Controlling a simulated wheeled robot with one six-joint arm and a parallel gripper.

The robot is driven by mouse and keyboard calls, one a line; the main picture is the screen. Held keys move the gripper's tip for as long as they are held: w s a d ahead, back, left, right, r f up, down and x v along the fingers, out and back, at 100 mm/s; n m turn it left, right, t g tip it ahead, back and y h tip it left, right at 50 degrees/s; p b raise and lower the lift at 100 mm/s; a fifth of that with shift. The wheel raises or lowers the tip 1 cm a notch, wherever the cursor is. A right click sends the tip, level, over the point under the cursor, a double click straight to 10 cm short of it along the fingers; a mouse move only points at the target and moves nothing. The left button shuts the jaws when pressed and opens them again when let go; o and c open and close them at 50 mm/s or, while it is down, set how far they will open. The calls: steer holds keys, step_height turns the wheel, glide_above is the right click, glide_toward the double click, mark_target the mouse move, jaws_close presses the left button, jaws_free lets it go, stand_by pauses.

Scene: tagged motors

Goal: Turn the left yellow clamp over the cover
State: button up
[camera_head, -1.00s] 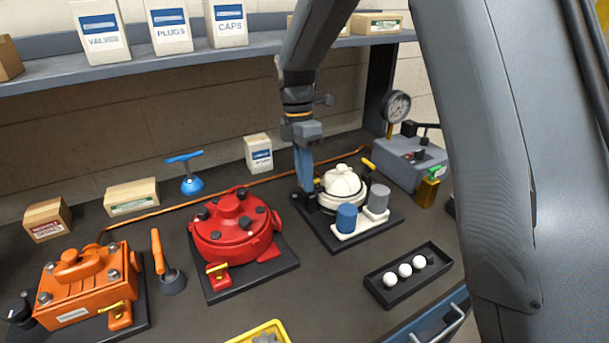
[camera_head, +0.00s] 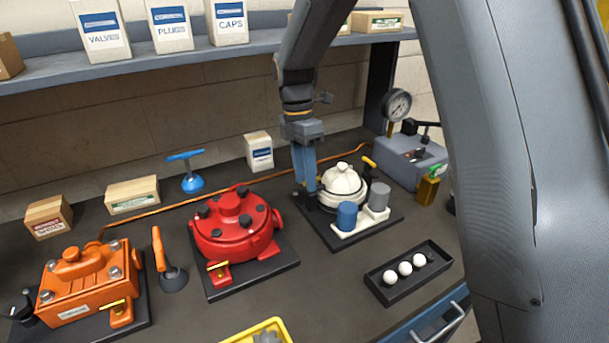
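The white domed cover (camera_head: 344,182) sits on its housing on a dark base plate (camera_head: 338,240). A yellow clamp handle (camera_head: 369,162) stands out at the cover's back right. My gripper (camera_head: 307,190) points down at the left edge of this housing, its blue fingers close beside the cover. No yellow clamp shows on the left side; the fingers and dark parts there block that spot. Whether the fingers are apart, or hold something, is too small to tell.
A blue cylinder (camera_head: 347,216) and a grey cylinder (camera_head: 379,196) stand in front of the cover. The red motor (camera_head: 233,228) is to the left, the orange one (camera_head: 84,284) further left. A black tray (camera_head: 408,273) with white balls lies in front right.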

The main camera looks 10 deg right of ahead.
step_height(320, 180, up, 8)
steer(key=w+b, duration=0.1)
steer(key=b, duration=0.1)
steer(key=shift+w+a+f, duration=0.15)
steer(key=shift+w+a, duration=0.05)
steer(key=shift+a, duration=0.1)
